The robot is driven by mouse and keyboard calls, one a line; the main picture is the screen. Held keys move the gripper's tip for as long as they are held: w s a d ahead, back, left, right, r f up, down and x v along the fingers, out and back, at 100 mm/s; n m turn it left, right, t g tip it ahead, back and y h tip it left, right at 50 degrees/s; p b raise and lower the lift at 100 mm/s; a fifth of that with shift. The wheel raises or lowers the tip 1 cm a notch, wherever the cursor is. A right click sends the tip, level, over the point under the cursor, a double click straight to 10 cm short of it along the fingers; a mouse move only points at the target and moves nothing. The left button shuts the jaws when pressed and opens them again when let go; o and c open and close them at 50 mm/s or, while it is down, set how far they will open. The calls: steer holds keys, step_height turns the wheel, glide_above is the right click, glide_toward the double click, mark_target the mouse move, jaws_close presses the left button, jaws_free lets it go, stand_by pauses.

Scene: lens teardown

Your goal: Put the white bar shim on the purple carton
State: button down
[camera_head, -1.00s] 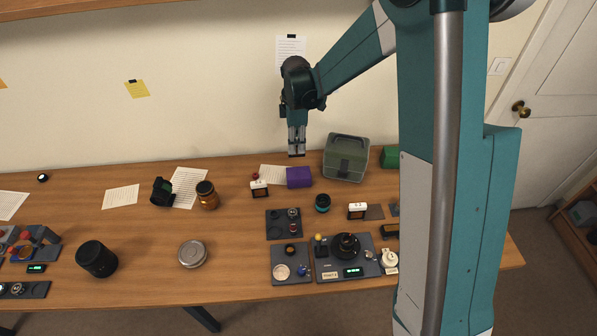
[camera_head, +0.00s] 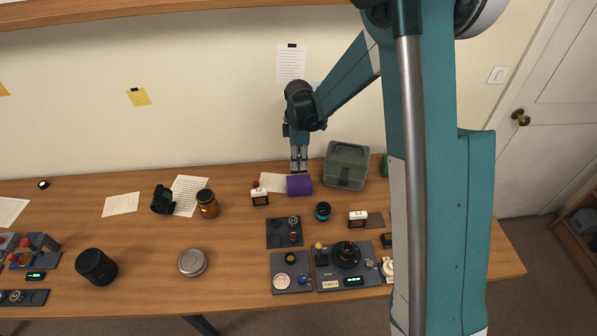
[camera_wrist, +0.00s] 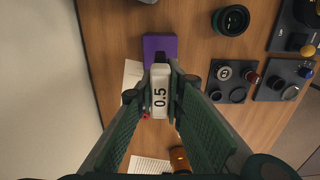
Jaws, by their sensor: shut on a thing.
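My gripper (camera_head: 299,170) is shut on the white bar shim (camera_wrist: 160,92), which is marked 0.5 and lies between the two fingers in the wrist view. The purple carton (camera_head: 299,186) sits on the table directly below my gripper in the head view. It also shows just beyond the fingertips in the wrist view (camera_wrist: 160,45), where the shim's far end overlaps its near edge. I cannot tell whether the shim touches the carton. The shim is too small to make out in the head view.
A grey-green case (camera_head: 346,166) stands close to the right of the carton. A small white-topped stand (camera_head: 260,197) is to its left, with paper behind.

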mark_target(299, 172)
steer(key=shift+f, duration=0.65)
steer(key=shift+f, duration=0.1)
steer(key=shift+f, duration=1.75)
steer(key=shift+f, duration=0.2)
steer(key=c, duration=2.4)
jaws_free()
steer(key=shift+r, duration=0.3)
steer(key=shift+r, duration=5.9)
